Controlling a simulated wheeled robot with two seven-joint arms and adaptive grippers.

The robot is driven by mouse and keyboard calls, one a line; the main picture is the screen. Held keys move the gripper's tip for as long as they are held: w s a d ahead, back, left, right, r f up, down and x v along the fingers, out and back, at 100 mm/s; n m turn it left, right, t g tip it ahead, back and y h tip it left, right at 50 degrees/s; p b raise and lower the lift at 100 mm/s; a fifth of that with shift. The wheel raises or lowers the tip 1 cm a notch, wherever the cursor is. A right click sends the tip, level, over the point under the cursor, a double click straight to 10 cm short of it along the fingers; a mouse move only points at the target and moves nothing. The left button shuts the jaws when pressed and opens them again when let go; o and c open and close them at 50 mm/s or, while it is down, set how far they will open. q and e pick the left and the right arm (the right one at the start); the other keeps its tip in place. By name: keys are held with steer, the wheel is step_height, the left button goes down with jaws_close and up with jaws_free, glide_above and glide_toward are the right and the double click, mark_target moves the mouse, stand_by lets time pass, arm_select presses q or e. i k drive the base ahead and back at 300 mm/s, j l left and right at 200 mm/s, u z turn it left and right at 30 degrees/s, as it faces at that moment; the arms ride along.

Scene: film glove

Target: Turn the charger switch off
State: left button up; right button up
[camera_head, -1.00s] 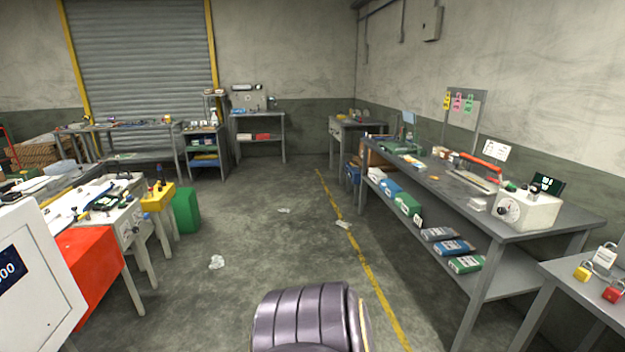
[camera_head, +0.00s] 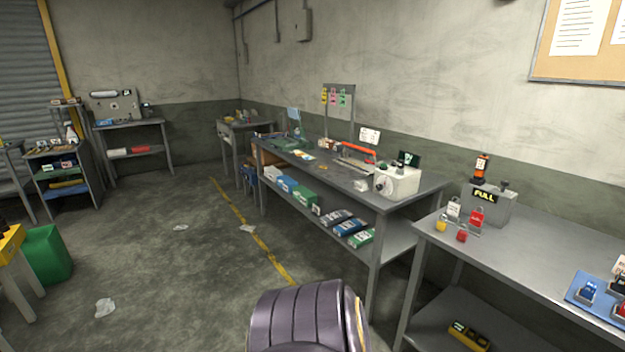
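A grey box with a dark "FULL" display (camera_head: 487,205) stands at the back of the right-hand grey table, with an orange and black device (camera_head: 480,168) upright on top. It looks like a charger, but I cannot make out its switch or the switch's position. A white box with a dial (camera_head: 397,182) sits on the right end of the long workbench, a small dark screen (camera_head: 409,159) behind it. Neither of my grippers is in view.
The right-hand table (camera_head: 530,262) holds padlocks (camera_head: 461,236) at its left end and a blue tray (camera_head: 590,308) at right. The long workbench (camera_head: 340,187) runs along the wall. Open floor (camera_head: 170,270) lies left, with paper scraps (camera_head: 104,307). A green bin (camera_head: 46,253) stands far left.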

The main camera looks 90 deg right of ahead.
mark_target(505, 184)
steer(key=z, duration=4.1)
